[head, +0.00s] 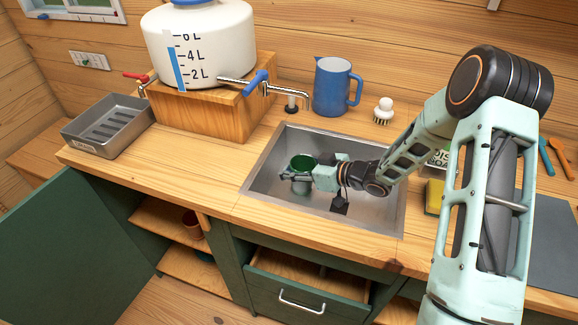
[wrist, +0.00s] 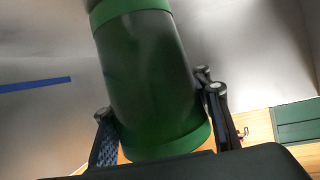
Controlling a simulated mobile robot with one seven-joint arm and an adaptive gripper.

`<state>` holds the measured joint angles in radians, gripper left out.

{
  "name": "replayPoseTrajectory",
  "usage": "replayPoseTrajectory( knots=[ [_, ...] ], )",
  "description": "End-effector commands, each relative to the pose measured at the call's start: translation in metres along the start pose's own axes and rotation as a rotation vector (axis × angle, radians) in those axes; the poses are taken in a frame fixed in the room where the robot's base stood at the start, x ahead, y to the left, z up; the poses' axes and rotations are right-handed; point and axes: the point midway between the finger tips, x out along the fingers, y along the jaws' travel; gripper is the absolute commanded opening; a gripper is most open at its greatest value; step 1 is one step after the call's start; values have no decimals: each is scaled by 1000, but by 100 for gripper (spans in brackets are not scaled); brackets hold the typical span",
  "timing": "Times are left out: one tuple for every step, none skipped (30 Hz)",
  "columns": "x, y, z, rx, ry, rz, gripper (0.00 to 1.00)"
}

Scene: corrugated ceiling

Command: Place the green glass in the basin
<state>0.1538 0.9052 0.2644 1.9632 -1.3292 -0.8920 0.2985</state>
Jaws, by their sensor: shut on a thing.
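The green glass (head: 302,162) is inside the metal basin (head: 272,190), towards its left side. My gripper (head: 298,176) reaches in from the right and is shut on the glass. In the wrist view the green glass (wrist: 152,80) fills the middle, with my gripper's fingers (wrist: 160,125) on either side of it. The inner wall of the basin shows grey behind it. I cannot tell whether the glass touches the basin floor. My arm covers part of the basin's right side.
A metal tap (head: 290,90) from the water container (head: 200,45) points over the basin's back left. A blue jug (head: 331,88) and a brush (head: 383,110) stand behind. A sponge (head: 434,197) lies to the right. A drawer (head: 305,290) below stands open.

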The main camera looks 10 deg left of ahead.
Motion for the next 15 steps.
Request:
replayPoseTrajectory(
  knots=[
    [1, 0, 2, 1, 0, 0, 31],
    [0, 0, 1, 0, 0, 0, 34],
    [0, 0, 1, 0, 0, 0, 39],
    [0, 0, 1, 0, 0, 0, 42],
    [0, 0, 1, 0, 0, 0, 45],
    [0, 0, 1, 0, 0, 0, 50],
    [0, 0, 1, 0, 0, 0, 53],
    [0, 0, 1, 0, 0, 0, 56],
    [0, 0, 1, 0, 0, 0, 61],
    [0, 0, 1, 0, 0, 0, 62],
    [0, 0, 1, 0, 0, 0, 62],
    [0, 0, 1, 0, 0, 0, 62],
    [0, 0, 1, 0, 0, 0, 62],
    [0, 0, 1, 0, 0, 0, 62],
    [0, 0, 1, 0, 0, 0, 62]
  ],
)
